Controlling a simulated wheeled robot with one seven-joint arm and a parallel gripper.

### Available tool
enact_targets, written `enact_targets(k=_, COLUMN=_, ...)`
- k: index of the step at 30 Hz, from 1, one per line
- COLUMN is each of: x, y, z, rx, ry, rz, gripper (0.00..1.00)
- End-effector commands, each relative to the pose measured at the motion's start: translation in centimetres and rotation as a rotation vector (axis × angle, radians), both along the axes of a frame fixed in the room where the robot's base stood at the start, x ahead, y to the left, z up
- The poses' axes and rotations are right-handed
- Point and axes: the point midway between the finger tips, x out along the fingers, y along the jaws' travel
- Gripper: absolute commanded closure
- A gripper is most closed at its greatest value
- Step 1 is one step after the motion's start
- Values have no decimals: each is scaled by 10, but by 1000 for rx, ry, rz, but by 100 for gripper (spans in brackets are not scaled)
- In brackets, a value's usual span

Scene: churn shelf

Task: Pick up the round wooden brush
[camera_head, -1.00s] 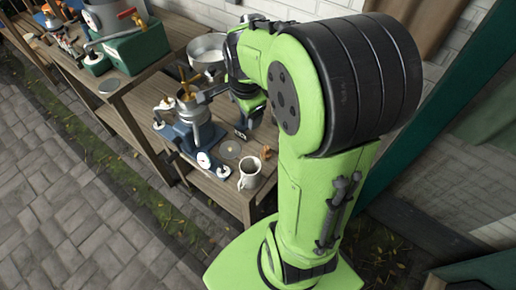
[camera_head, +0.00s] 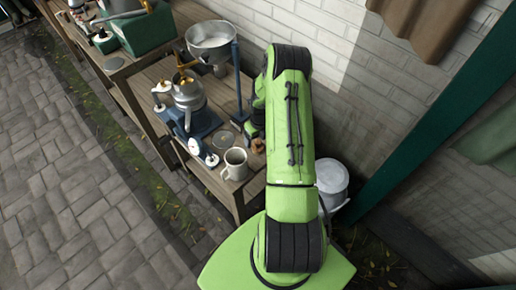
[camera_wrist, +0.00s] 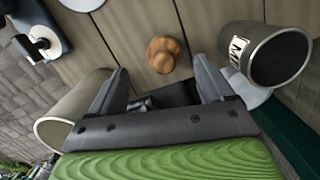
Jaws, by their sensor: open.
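The round wooden brush (camera_wrist: 163,55) stands on the plank shelf in the wrist view, with a rounded knob-like top. In the head view a small brown part of it (camera_head: 258,146) shows beside my green arm. My gripper (camera_wrist: 161,76) is open and empty. In the wrist view its two fingers point toward the shelf on either side of the brush's line, with the brush a little beyond the fingertips and apart from them. In the head view my gripper is mostly hidden behind my arm.
A pale mug (camera_head: 236,164) stands left of the brush; a labelled grey metal container (camera_wrist: 262,55) is close on the right in the wrist view. A blue-based device with a metal pot (camera_head: 188,92) stands farther left. A brick wall (camera_head: 345,75) runs behind the shelf.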

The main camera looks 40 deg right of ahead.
Motion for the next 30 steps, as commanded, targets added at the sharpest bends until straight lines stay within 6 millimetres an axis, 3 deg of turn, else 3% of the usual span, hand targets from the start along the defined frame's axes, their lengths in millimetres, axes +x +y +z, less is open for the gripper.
enact_targets(k=9, x=5, y=-6, z=-51, rx=0, ry=0, rz=1, gripper=19)
enact_targets(k=17, x=5, y=-6, z=-55, rx=-1, ry=-1, rz=1, gripper=19)
enact_targets(k=30, x=5, y=-6, z=-55, rx=0, ry=-1, rz=2, gripper=84)
